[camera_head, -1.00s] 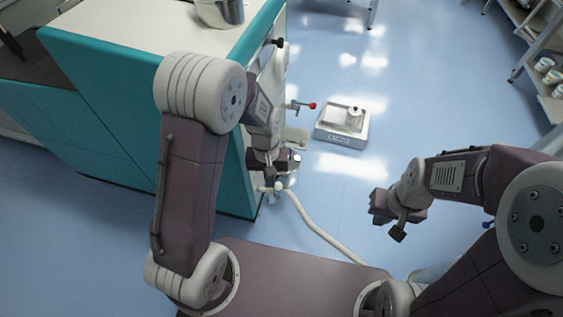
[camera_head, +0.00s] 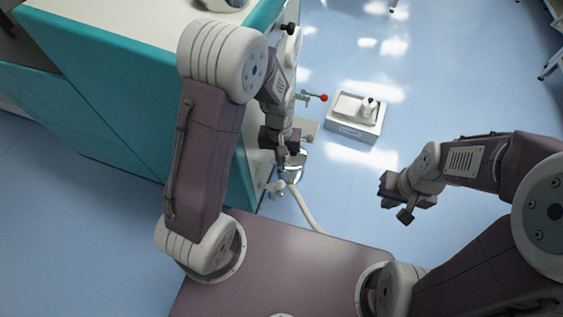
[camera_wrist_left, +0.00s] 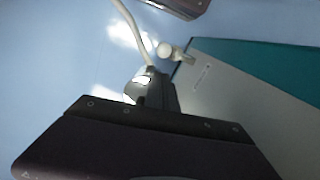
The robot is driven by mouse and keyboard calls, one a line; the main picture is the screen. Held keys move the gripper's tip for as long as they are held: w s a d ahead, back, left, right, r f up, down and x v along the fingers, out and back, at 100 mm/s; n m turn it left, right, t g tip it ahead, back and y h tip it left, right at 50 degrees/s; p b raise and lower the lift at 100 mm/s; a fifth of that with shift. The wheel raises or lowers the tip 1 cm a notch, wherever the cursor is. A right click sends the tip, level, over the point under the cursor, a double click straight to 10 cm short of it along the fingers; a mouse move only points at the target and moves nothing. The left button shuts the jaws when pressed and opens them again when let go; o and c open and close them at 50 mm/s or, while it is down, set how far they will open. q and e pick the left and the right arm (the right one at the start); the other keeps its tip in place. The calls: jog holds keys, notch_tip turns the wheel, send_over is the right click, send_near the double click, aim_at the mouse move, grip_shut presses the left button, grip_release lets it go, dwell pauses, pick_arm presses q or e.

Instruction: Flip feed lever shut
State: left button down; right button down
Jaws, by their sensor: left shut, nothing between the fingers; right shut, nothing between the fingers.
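A lever with a red ball knob (camera_head: 324,98) sticks out to the right from the side of the teal and white machine (camera_head: 110,75) in the head view. I cannot tell for sure that it is the feed lever. My left gripper (camera_head: 292,166) is shut and empty, beside the machine's side face, nearer to me than the red knob and apart from it. In the left wrist view its dark fingers (camera_wrist_left: 150,90) point toward a white pipe fitting (camera_wrist_left: 166,50); no red knob shows there. My right gripper (camera_head: 385,190) is shut and empty over the floor at the right.
A grey box-shaped unit (camera_head: 355,128) stands on the floor right of the red knob. A pale hose (camera_head: 306,211) runs from the machine's lower side toward my base. A black knob (camera_head: 290,28) shows higher on the machine. The blue floor at the right is largely clear.

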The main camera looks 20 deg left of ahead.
pick_arm(q)
notch_tip(320, 180, down, 7)
jog(key=b, duration=0.3)
jog(key=shift+s+d+f, duration=0.15)
jog(key=shift+d, duration=0.05)
